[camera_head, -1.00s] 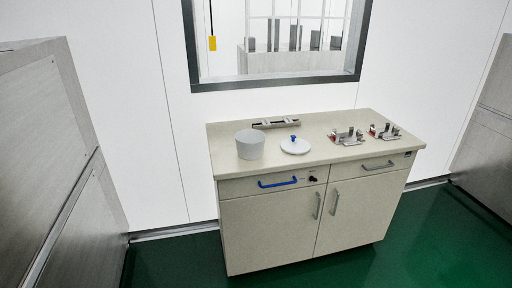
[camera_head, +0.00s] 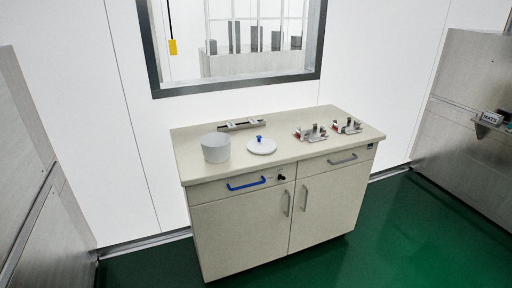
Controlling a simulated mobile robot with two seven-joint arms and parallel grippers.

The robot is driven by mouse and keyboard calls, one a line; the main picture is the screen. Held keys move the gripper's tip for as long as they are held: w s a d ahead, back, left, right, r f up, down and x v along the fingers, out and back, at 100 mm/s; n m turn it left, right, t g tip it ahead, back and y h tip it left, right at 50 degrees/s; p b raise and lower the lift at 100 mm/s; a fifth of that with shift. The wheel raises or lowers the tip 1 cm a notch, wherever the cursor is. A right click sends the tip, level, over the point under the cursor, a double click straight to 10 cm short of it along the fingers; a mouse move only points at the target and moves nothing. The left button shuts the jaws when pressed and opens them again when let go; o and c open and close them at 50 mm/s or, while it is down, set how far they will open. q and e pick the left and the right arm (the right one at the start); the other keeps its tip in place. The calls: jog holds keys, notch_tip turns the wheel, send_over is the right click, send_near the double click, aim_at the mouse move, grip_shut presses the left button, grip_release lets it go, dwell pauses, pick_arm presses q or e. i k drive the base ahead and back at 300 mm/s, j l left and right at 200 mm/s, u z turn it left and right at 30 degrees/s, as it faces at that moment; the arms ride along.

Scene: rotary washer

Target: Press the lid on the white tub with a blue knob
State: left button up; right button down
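A white tub (camera_head: 215,149) stands upright on the left part of the cabinet's countertop. A round white lid (camera_head: 262,147) with a blue knob (camera_head: 260,138) lies flat on the countertop just right of the tub, apart from it. The tub's inside is too small to make out. Neither of my grippers shows in the head view.
The beige cabinet (camera_head: 240,228) has a blue-handled drawer. Two metal fixtures (camera_head: 313,133) sit on the countertop's right part, and a dark rail (camera_head: 240,124) lies at the back. Green floor (camera_head: 430,225) is open to the right. Steel units flank both sides.

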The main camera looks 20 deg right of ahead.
aim_at(260, 145)
jog(key=i+l, duration=0.1)
jog(key=i, duration=2.2)
